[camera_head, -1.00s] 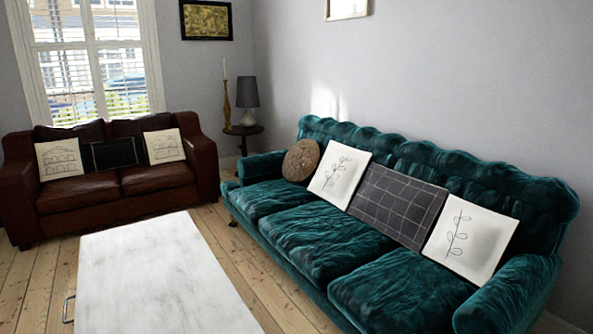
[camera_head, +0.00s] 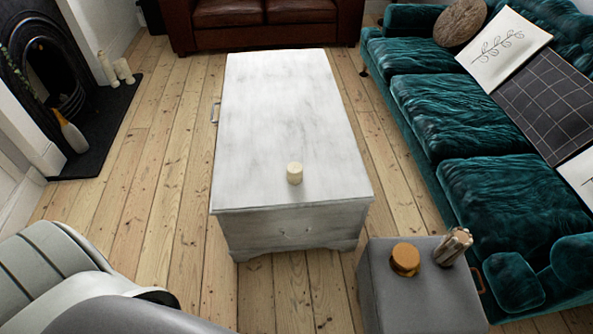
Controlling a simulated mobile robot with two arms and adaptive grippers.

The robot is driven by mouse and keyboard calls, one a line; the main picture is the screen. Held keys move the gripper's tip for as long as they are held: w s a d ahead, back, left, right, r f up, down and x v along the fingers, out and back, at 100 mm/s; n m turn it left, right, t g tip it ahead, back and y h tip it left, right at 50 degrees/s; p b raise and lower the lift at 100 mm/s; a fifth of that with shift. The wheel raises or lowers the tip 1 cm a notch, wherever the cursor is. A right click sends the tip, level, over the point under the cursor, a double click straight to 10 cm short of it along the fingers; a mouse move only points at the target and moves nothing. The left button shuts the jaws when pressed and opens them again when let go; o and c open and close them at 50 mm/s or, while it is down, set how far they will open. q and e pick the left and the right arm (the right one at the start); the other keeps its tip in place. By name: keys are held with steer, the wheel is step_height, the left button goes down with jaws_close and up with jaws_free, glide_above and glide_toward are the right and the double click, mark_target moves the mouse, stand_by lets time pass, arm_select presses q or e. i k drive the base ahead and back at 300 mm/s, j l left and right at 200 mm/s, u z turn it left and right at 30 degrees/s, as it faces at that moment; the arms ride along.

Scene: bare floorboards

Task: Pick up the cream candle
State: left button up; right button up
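A short cream candle (camera_head: 295,173) stands upright on the white coffee table (camera_head: 285,105), near the table's near edge and right of its middle. Several other cream candles (camera_head: 123,71) stand on the dark hearth at the far left. Neither of my grippers shows in the head view.
A grey block (camera_head: 425,292) at the lower right bears a burger-like object (camera_head: 405,259) and a striped container (camera_head: 453,246). A teal sofa (camera_head: 448,118) lines the right side. A fireplace (camera_head: 45,70) with a bottle (camera_head: 72,135) is at left. Floorboards (camera_head: 170,175) left of the table are clear.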

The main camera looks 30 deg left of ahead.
mark_target(294, 169)
steer(key=j+u, duration=0.25)
steer(key=j, duration=0.15)
steer(key=i+j+u, duration=0.1)
steer(key=j+u, duration=0.15)
steer(key=j, duration=0.15)
steer(key=i+j+u, duration=0.1)
steer(key=j+u, duration=0.15)
steer(key=j, duration=0.15)
steer(key=i+j+u, duration=0.2)
steer(key=j, duration=0.2)
steer(key=k, duration=0.05)
